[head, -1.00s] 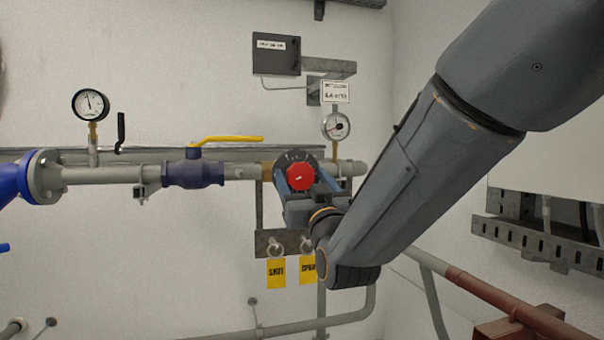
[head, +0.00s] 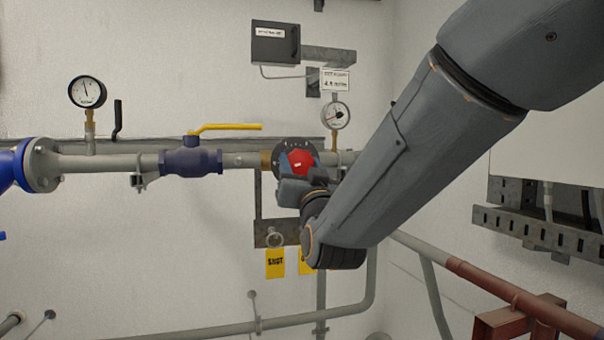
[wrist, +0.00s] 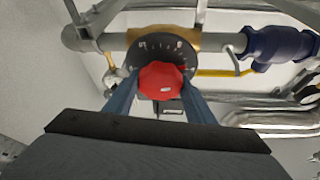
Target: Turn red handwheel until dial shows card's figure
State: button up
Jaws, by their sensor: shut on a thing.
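The red handwheel (head: 299,163) sits on a valve with a dark scale disc behind it, in the pipe run at the middle of the head view. My gripper (wrist: 160,88) is shut on the handwheel (wrist: 161,81), with one blue finger on each side of its rim. The dark scale disc (wrist: 170,50) shows behind it, its marks too small to read. A white-faced dial gauge (head: 335,116) stands right of the valve, its needle pointing left of centre. The white card (head: 335,80) hangs above that gauge; its print is too blurred to read.
A second gauge (head: 87,92) stands at the left. A yellow lever (head: 226,127) tops the blue valve (head: 191,162). Yellow tags (head: 275,263) hang below the pipe, one partly behind my arm. A bracket (head: 533,232) and red-brown pipe (head: 520,298) are at the right.

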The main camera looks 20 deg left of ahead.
jog(key=shift+m+h+b, duration=0.55)
jog(key=shift+m+h, duration=0.25)
jog(key=shift+m, duration=0.6)
jog(key=o, duration=1)
jog(key=shift+o, duration=0.2)
jog(key=shift+s, duration=0.1)
jog(key=b+v, duration=0.1)
jog(key=v, duration=0.6)
jog(key=shift+s+f+b, duration=0.2)
jog(key=shift+f+b, duration=0.1)
jog(key=shift+b, duration=0.1)
jog(key=shift+d, duration=0.15)
